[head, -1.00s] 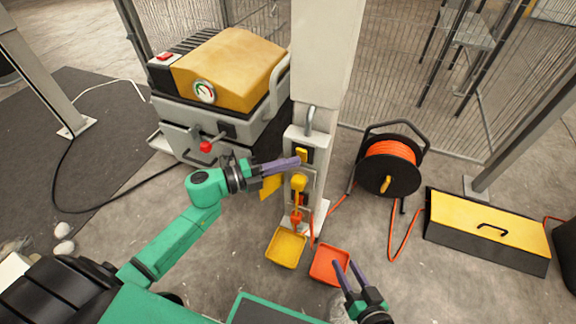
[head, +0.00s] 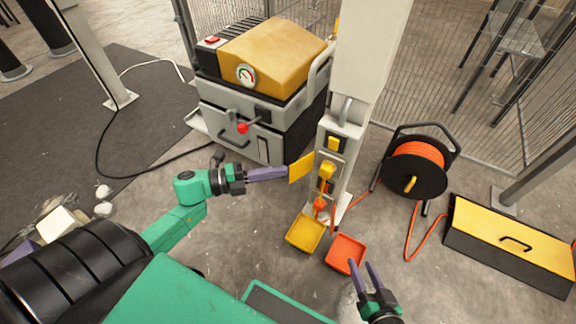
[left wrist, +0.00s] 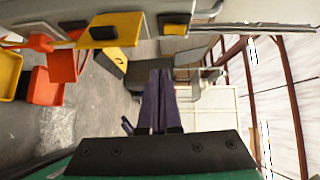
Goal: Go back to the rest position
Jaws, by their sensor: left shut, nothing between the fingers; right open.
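My left gripper (head: 268,173) is shut and empty in the head view. Its purple fingers point right, toward the white post (head: 362,60), and stop short of a yellow plate (head: 301,167) on the post's left side. In the left wrist view, the shut fingers (left wrist: 160,95) lie together with nothing between them. My right gripper (head: 363,272) is open and empty at the bottom of the head view, just below the red tray.
A yellow tray (head: 290,240) and a red tray (head: 343,262) lie at the post's foot. A grey machine with a yellow cover (head: 275,55) stands behind. An orange cable reel (head: 417,150) and a yellow-topped box (head: 500,232) stand right.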

